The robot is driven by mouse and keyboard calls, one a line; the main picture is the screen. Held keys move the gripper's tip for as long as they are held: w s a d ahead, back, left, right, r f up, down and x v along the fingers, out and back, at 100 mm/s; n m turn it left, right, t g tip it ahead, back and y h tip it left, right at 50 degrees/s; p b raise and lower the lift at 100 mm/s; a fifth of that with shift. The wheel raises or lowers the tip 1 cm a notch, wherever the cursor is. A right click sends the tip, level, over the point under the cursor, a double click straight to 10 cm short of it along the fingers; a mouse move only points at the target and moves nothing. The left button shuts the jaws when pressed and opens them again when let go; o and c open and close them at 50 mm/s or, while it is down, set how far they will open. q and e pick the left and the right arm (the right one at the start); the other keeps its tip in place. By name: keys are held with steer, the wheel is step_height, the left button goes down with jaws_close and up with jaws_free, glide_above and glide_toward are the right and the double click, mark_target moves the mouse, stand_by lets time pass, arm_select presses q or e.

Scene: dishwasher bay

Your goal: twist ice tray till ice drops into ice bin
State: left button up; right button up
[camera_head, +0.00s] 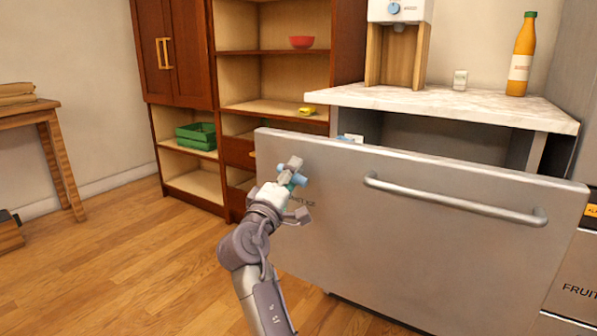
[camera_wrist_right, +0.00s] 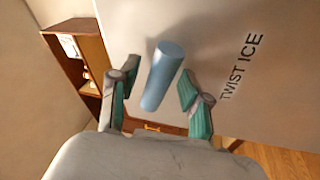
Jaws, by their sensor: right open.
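A blue cylindrical knob (camera_head: 300,178) sticks out from the upper left of a grey drawer front (camera_head: 440,245). In the right wrist view the knob (camera_wrist_right: 163,75) stands beside the printed words TWIST ICE. My right gripper (camera_head: 290,186) is at the knob. Its open green-padded fingers (camera_wrist_right: 157,92) lie on either side of the knob, with visible gaps, so it is not clamped. A small blue and white piece (camera_head: 347,138) shows just over the drawer front's top edge; I cannot tell what it is. No ice tray or ice bin is clearly visible. My left gripper is out of view.
A bar handle (camera_head: 455,199) crosses the drawer front to the right. Above is a marble counter (camera_head: 440,101) with a dispenser (camera_head: 399,12) and an orange bottle (camera_head: 522,55). A wooden shelf unit (camera_head: 208,178) stands behind.

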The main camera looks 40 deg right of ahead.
steer(key=shift+a, duration=0.15)
jaws_close()
